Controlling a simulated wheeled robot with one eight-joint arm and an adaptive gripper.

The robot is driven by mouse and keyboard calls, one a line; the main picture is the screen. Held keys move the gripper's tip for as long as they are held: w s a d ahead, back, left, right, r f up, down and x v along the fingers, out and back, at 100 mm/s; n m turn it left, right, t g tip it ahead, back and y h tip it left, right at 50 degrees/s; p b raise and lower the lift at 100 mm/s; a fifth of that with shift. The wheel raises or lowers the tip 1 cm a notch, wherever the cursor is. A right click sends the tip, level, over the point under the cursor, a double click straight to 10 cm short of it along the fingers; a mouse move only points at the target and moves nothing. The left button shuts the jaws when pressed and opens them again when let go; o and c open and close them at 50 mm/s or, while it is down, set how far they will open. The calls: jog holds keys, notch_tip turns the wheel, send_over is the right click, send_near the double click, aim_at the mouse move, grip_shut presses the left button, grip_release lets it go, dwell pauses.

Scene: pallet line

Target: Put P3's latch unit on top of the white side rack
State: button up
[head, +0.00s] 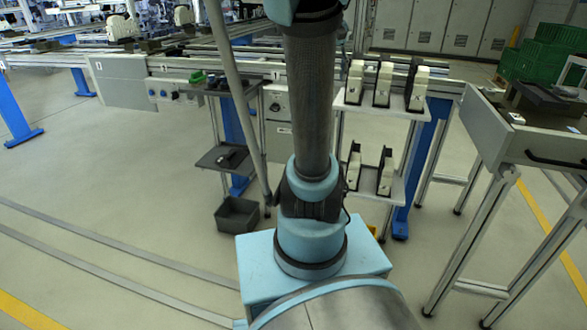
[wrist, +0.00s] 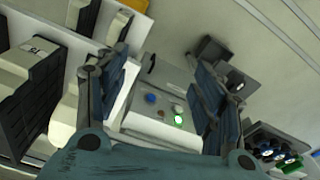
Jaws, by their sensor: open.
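The white side rack (head: 402,112) stands right of my arm in the head view. Its upper shelf holds three black-and-cream latch units (head: 383,83); two more (head: 385,172) stand on its lower shelf. In the wrist view, several black-and-cream units (wrist: 62,118) stand along the left side. One has a small dark mark I cannot read. My gripper (wrist: 160,72) is open and empty in the wrist view, its fingers apart above a light control box (wrist: 150,100) with buttons. The gripper is out of the head view. I see no P3 label, so I cannot tell P3's unit.
Small shelves (head: 228,157) and a dark bin (head: 237,214) stand left of my arm. A conveyor line (head: 265,60) runs behind. A workbench (head: 487,130) stands at right, with green crates (head: 545,55) beyond it. The floor at left is mostly clear.

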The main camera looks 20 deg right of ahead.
jog(key=s+a+f+n, duration=0.1)
jog(key=s+a+f, duration=0.4)
jog(key=f, duration=0.2)
jog(key=s+a+f+n, duration=0.1)
jog(key=s+a+f, duration=0.4)
jog(key=f, duration=0.3)
jog(key=s+a+f+n+t, duration=0.1)
jog(key=s+a+f, duration=0.4)
jog(key=s+f, duration=0.2)
jog(key=shift+a+f+n, duration=0.3)
jog(key=shift+a+f, duration=0.1)
jog(key=shift+f, duration=0.35)
